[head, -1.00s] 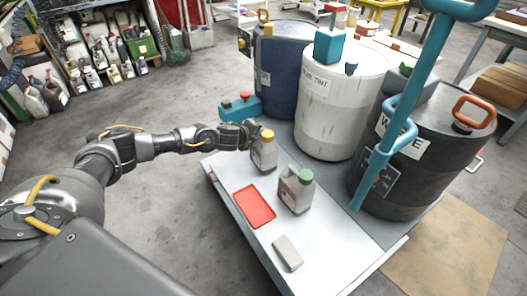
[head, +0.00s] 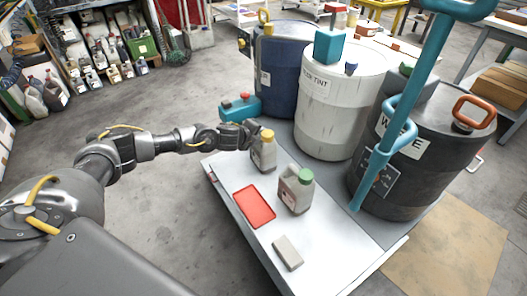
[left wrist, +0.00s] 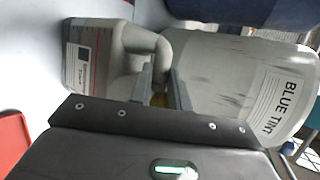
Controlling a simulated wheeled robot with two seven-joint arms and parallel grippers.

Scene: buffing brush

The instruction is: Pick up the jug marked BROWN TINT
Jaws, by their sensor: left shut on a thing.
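A grey jug with a yellow cap (head: 264,155) stands on the pale cart top, close to the drums. My left gripper (head: 254,134) is at its upper part. In the left wrist view, the two fingers of my left gripper (left wrist: 160,88) are closed at the handle of the grey jug (left wrist: 115,55). Its label is too small to read surely. I cannot see a gap between the jug's base and the cart. A second grey jug with a green cap (head: 296,191) stands nearer, apart from my gripper. My right gripper is not in view.
A red tray (head: 254,206) and a light block (head: 288,252) lie on the cart (head: 235,177). A white drum marked BLUE TINT (head: 325,120), a blue drum (head: 279,80) and a dark drum (head: 405,170) stand behind. A teal post (head: 410,90) rises at right.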

